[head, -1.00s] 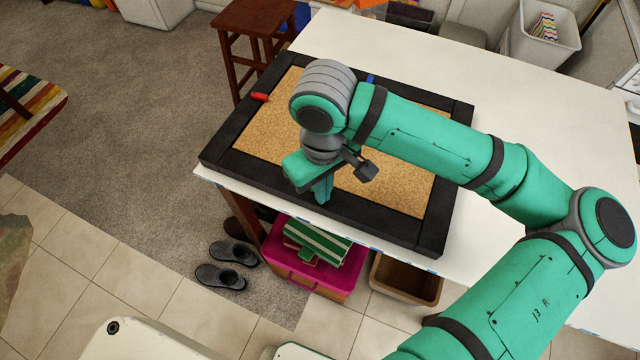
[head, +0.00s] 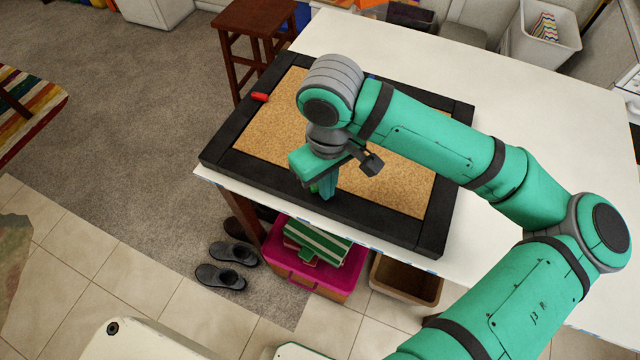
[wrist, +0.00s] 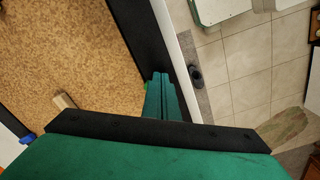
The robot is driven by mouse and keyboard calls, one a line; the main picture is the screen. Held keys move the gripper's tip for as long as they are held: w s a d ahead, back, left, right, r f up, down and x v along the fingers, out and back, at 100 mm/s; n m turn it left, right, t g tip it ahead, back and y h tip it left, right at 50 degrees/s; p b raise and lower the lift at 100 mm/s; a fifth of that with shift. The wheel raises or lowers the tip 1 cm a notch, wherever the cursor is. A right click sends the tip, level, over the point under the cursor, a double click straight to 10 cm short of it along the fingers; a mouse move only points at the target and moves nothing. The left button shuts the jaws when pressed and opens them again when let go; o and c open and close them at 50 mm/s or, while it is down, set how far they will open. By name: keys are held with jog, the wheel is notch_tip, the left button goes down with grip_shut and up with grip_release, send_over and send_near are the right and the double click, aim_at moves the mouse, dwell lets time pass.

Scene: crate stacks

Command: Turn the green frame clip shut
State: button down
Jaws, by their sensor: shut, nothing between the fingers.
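The black frame (head: 232,163) with a cork panel (head: 283,125) lies on the white table. My gripper (head: 327,194) is shut and empty, pointing down over the frame's near side. The green clip (head: 314,187) shows as a small bright green bit just left of my fingertips. In the wrist view, my shut fingers (wrist: 162,88) are over the black frame side, and a bit of the green clip (wrist: 147,86) shows at their left. My fingers hide most of the clip, so I cannot tell its angle or whether they touch it.
A red clip (head: 260,97) sits on the frame's left side and a blue clip (head: 372,77) on its far side. A tan piece (wrist: 64,101) shows over the cork in the wrist view. The table (head: 540,130) is clear to the right. A pink crate (head: 345,272) stands below the near edge.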

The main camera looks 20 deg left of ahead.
jog(key=shift+w, duration=0.4)
dwell(0.5)
jog(key=shift+w+a, duration=0.3)
jog(key=shift+w, duration=0.4)
dwell(0.6)
jog(key=shift+d, duration=0.2)
jog(key=shift+d, duration=0.25)
jog(key=shift+r, duration=3.5)
